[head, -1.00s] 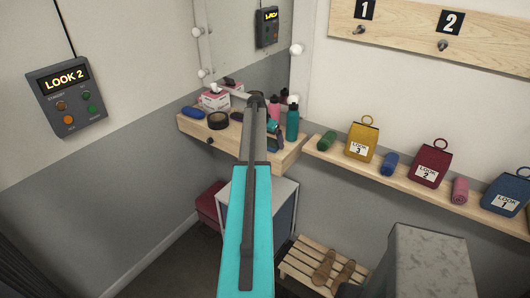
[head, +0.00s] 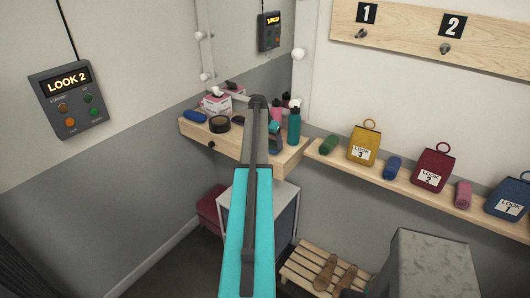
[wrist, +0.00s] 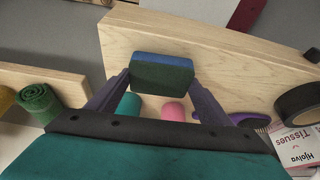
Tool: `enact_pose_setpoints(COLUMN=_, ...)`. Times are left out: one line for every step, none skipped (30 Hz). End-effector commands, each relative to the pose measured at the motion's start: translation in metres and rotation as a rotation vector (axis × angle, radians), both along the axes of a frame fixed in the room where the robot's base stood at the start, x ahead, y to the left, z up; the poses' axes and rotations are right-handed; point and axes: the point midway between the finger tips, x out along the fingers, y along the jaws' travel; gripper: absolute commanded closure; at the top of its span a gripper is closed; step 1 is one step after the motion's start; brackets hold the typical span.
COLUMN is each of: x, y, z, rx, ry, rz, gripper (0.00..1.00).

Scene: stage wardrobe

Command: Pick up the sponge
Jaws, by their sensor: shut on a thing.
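The sponge (wrist: 162,72), blue on one side and dark green on the other, is between the two purple fingers of my gripper (wrist: 160,79) in the wrist view. The fingers are shut on its two ends. Bare wood of the counter (wrist: 235,70) shows behind it; I cannot tell how far it is above the surface. In the head view my arm covers most of the gripper and the sponge, close to the bottles on the counter (head: 222,146).
A teal bottle (head: 294,126), a pink bottle (wrist: 174,110), black tape (head: 219,123), a tissue box (head: 216,104) and a blue item (head: 195,116) crowd the counter. A shelf (head: 408,185) with pouches and rolled towels runs to the right. A mirror stands behind.

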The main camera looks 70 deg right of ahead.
Motion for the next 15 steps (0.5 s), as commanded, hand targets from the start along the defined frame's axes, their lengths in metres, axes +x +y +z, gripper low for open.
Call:
enact_pose_setpoints(x=0.0, y=0.0, z=0.001, rx=-0.001, ry=0.0, rz=0.0, gripper=0.47)
enact_pose_setpoints(x=0.0, y=0.0, z=0.003, rx=-0.001, ry=-0.001, rz=0.0, gripper=0.47)
enact_pose_setpoints(x=0.0, y=0.0, z=0.007, rx=-0.001, ry=-0.001, rz=0.0, gripper=0.47)
enact_pose_setpoints(x=0.0, y=0.0, z=0.009, rx=-0.002, ry=0.0, rz=0.0, gripper=0.47)
enact_pose_setpoints(x=0.0, y=-0.001, z=0.011, rx=-0.002, ry=0.0, rz=0.0, gripper=0.47)
enact_pose_setpoints(x=0.0, y=0.0, z=0.014, rx=-0.001, ry=-0.001, rz=0.0, gripper=0.47)
enact_pose_setpoints(x=0.0, y=0.0, z=0.016, rx=-0.001, ry=-0.001, rz=-0.001, gripper=0.47)
enact_pose_setpoints(x=0.0, y=0.0, z=0.018, rx=-0.001, ry=-0.001, rz=-0.001, gripper=0.47)
enact_pose_setpoints(x=0.0, y=0.0, z=0.022, rx=-0.001, ry=-0.001, rz=-0.001, gripper=0.47)
enact_pose_setpoints(x=0.0, y=0.0, z=0.024, rx=-0.002, ry=-0.001, rz=-0.001, gripper=0.47)
enact_pose_setpoints(x=0.0, y=0.006, z=0.023, rx=0.0, ry=-0.001, rz=0.0, gripper=0.47)
enact_pose_setpoints(x=0.0, y=0.01, z=0.023, rx=0.0, ry=-0.001, rz=0.0, gripper=0.47)
enact_pose_setpoints(x=-0.001, y=0.014, z=0.024, rx=0.0, ry=-0.001, rz=0.0, gripper=0.47)
enact_pose_setpoints(x=-0.001, y=0.016, z=0.024, rx=0.0, ry=-0.001, rz=0.0, gripper=0.47)
enact_pose_setpoints(x=-0.001, y=0.021, z=0.024, rx=0.0, ry=0.0, rz=0.0, gripper=0.47)
